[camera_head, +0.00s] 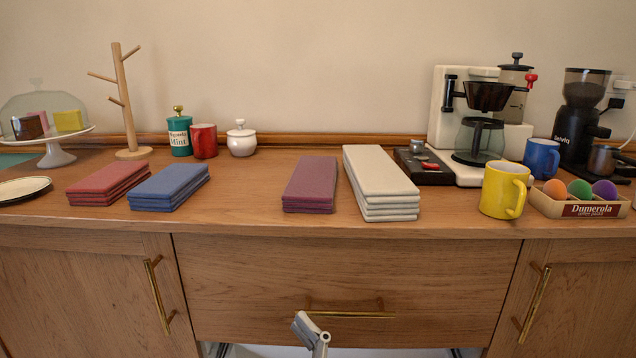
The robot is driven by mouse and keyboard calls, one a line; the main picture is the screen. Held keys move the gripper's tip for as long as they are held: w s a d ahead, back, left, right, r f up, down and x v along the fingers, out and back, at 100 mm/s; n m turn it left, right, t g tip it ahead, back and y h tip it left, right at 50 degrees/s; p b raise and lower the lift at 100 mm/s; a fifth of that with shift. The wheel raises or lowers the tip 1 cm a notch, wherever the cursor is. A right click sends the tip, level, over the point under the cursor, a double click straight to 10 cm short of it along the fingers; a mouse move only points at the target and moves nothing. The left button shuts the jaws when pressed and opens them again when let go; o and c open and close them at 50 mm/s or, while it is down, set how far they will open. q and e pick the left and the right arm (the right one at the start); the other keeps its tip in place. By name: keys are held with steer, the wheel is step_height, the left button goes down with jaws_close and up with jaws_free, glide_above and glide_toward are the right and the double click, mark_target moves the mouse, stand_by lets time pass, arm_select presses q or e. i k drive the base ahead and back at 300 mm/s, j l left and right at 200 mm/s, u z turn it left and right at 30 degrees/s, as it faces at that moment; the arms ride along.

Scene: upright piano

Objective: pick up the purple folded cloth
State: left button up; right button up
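The purple folded cloth (311,184) lies as a flat, layered stack near the front edge of the wooden cabinet top, about mid-picture. It is just left of a cream folded cloth (380,180), with a narrow gap between them. A grey gripper part (311,331) shows at the bottom centre, below the cabinet top and in front of the drawer. It seems to be my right gripper, apart from the cloth; its finger opening is not clear. My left gripper is not in view.
Blue (169,186) and red (108,184) folded cloths lie to the left, with clear wood between blue and purple. A yellow mug (503,190) and coffee machine (480,115) stand right. Behind are a white lidded pot (241,140) and red mug (204,141). A brass drawer handle (352,314) sticks out below.

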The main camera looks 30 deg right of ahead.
mark_target(311, 187)
steer(key=k+l+z, duration=0.2)
steer(key=l+z, duration=0.2)
steer(key=l, duration=0.55)
steer(key=l+z, duration=0.4)
steer(key=l, duration=0.55)
steer(key=k, duration=0.05)
